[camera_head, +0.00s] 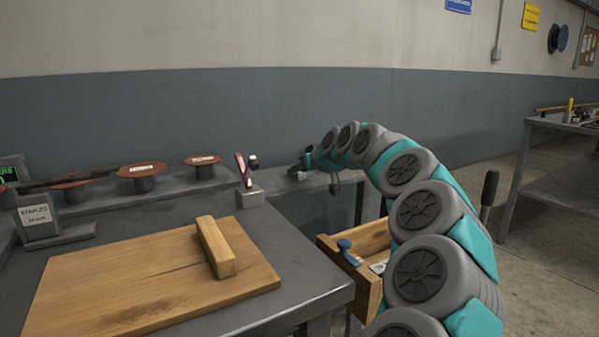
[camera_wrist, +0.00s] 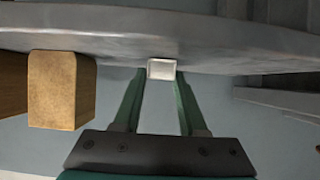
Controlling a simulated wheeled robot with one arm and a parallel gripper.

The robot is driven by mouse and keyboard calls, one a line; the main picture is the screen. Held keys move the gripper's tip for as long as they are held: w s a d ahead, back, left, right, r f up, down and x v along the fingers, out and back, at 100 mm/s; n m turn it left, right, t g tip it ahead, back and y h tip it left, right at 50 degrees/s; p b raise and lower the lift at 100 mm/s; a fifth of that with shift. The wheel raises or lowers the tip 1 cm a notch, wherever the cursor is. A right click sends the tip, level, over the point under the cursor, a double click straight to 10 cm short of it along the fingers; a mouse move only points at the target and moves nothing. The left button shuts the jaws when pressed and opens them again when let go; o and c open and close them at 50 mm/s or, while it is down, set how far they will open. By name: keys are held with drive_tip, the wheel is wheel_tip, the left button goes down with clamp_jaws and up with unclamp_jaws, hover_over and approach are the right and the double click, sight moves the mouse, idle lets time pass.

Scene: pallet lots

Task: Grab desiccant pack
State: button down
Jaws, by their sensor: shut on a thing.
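In the wrist view, a small pale, white-grey block, which looks like the desiccant pack (camera_wrist: 161,69), sits between the tips of my gripper's two green fingers. My gripper (camera_wrist: 161,74) is shut on it. The pack's edge overlaps a grey surface in the picture; I cannot tell whether it touches that surface. In the head view, my gripper (camera_head: 303,168) is small and far off, beyond the workbench near a grey ledge. The pack is too small to make out clearly there.
A grey workbench (camera_head: 300,262) carries a wooden board (camera_head: 110,285) with a raised wooden bar (camera_head: 215,247). An open wooden drawer (camera_head: 368,284) with a blue knob (camera_head: 344,245) lies beside my arm. Spools (camera_head: 141,172) and a red-and-white tool (camera_head: 242,170) stand at the back.

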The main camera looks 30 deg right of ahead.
wheel_tip(320, 180, up, 18)
drive_tip(key=p, duration=0.4)
drive_tip(key=shift+p, duration=0.35)
